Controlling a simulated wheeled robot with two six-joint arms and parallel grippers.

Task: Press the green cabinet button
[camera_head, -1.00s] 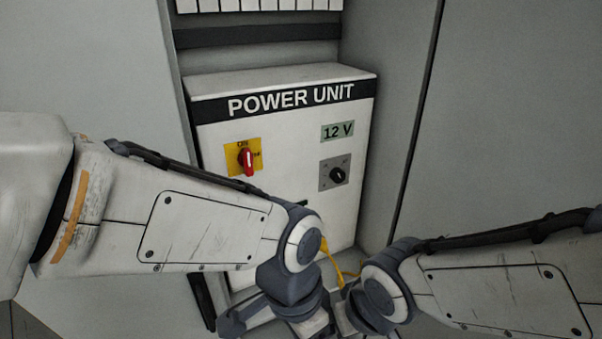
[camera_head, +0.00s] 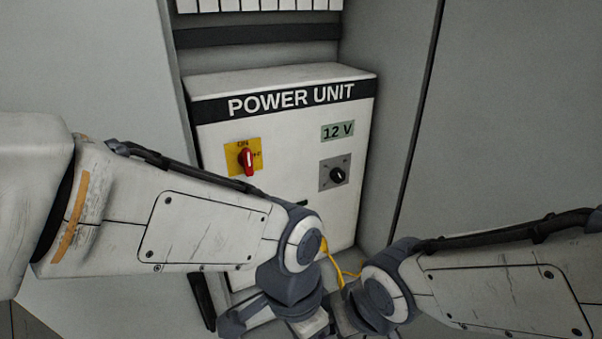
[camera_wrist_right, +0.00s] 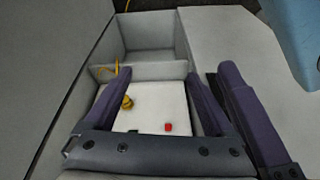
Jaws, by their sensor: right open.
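No green button can be made out in either view. The white cabinet marked POWER UNIT (camera_head: 290,140) stands in a grey recess in the head view. My left arm covers its lower left part. My right gripper (camera_wrist_right: 157,75) is open in the right wrist view, its two dark fingers apart with nothing held. Beyond and between the fingers is a pale panel (camera_wrist_right: 150,104) with a yellow part (camera_wrist_right: 127,102) and a small red part (camera_wrist_right: 168,127). Another dark finger-like part shows at the right, perhaps of my left gripper. My left gripper's jaws are hidden in the head view.
The cabinet front carries a red rotary switch (camera_head: 248,161) on a yellow plate, a black knob (camera_head: 337,175) and a 12 V display (camera_head: 338,131). A yellow cable (camera_head: 342,271) runs low between my arms. Grey walls (camera_head: 510,120) flank the recess.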

